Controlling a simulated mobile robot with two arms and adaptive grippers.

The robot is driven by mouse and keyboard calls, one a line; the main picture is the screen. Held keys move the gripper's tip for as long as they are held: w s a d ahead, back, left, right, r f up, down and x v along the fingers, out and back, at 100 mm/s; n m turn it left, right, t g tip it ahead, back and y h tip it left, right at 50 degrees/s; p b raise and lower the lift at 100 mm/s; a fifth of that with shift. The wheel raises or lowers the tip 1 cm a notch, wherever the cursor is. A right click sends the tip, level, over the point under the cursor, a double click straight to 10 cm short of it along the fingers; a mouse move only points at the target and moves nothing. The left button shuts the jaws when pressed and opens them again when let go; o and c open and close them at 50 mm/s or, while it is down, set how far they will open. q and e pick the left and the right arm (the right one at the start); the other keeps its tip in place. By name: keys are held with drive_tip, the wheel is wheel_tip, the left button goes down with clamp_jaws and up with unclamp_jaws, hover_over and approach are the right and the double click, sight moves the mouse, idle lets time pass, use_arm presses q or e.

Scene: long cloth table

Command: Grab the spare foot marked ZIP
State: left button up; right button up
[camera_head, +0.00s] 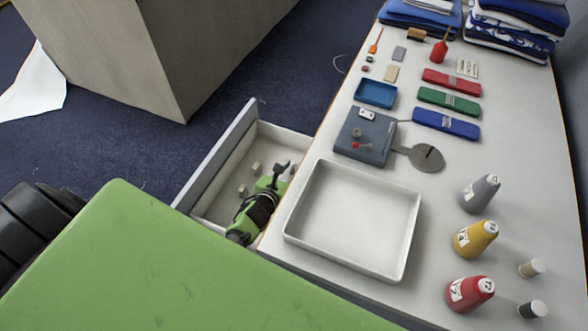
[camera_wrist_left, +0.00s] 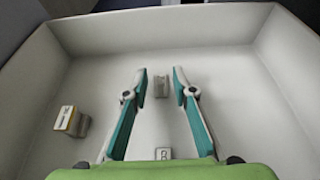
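An open drawer (camera_head: 215,170) beside the table's left edge holds several small pale presser feet. My left gripper (camera_head: 280,174) reaches into it. In the left wrist view my left gripper (camera_wrist_left: 160,78) is open, fingers apart and empty. A small grey foot (camera_wrist_left: 161,87) lies on the drawer floor between the fingertips. A foot with a yellow-edged label (camera_wrist_left: 66,119) lies to the left, outside the fingers. A foot with a dark mark on a white label (camera_wrist_left: 164,153) shows at the bottom, partly hidden by my gripper body. I cannot read ZIP on any label. My right gripper is out of view.
An empty white tray (camera_head: 292,232) stands on the table just right of the drawer. Thread cones, including a yellow one (camera_head: 475,238), stand further right. A grey-blue box (camera_head: 347,146) and a blue tray (camera_head: 359,94) lie beyond. The drawer walls (camera_wrist_left: 290,85) surround my gripper.

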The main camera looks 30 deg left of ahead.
use_arm(q)
drive_tip(key=shift+w+f, duration=0.25)
drive_tip(key=shift+w, duration=0.35)
clamp_jaws()
